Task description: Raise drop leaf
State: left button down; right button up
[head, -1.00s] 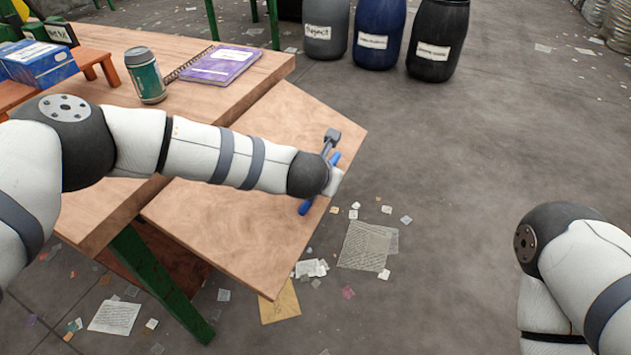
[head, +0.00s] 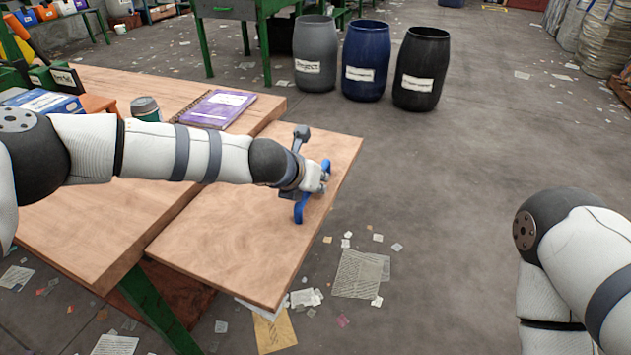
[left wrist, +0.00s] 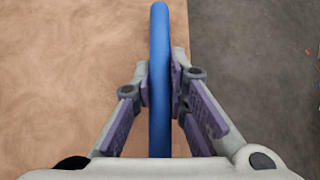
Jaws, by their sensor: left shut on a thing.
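The drop leaf (head: 255,235) is a wooden panel at the right side of the wooden table (head: 80,225). It looks close to level with the tabletop, with a dark gap line between them. A blue handle (head: 299,210) is fixed near the leaf's outer edge. My left gripper (head: 312,185) is at this handle. In the left wrist view the blue handle (left wrist: 159,60) runs between the two fingers, and the gripper (left wrist: 160,90) is shut on it. My right arm shows at the right edge, but its gripper is out of view.
A purple notebook (head: 217,109), a green can (head: 146,109) and a blue box (head: 42,102) are on the table. Grey (head: 314,50), blue (head: 366,60) and black (head: 419,70) barrels stand behind. Papers (head: 358,273) litter the floor. Floor right of the leaf is mostly clear.

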pick_arm(q)
jog(key=shift+w+r, duration=0.1)
jog(key=shift+r, duration=0.2)
jog(key=c, duration=1.6)
grip_release()
jog(key=shift+r, duration=0.1)
jog(key=shift+o, duration=0.2)
jog(key=shift+a, duration=0.1)
jog(key=v, duration=1.2)
